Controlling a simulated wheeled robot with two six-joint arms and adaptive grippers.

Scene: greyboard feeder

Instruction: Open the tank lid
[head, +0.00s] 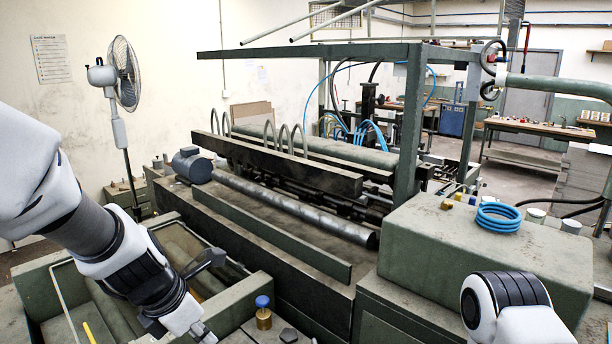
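No part is clearly recognisable as the tank lid. A green, open-topped box (38,291) at the lower left holds long green rounded parts and may be the tank. A larger closed green housing (480,255) stands at the right. My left arm reaches in over the open box, and its gripper end (190,318) is low near the bottom edge. Its fingers cannot be made out well enough to tell open from shut. A dark lever-like piece (207,261) shows beside my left wrist. My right arm shows only in part at the lower right; its gripper is out of view.
A brass fitting with a blue knob (263,312) stands right of the open box. A coil of blue hose (498,217) lies on the housing. The feeder's long metal roller (295,210) and green frame post (411,125) stand beyond. A fan (124,75) is at the back left.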

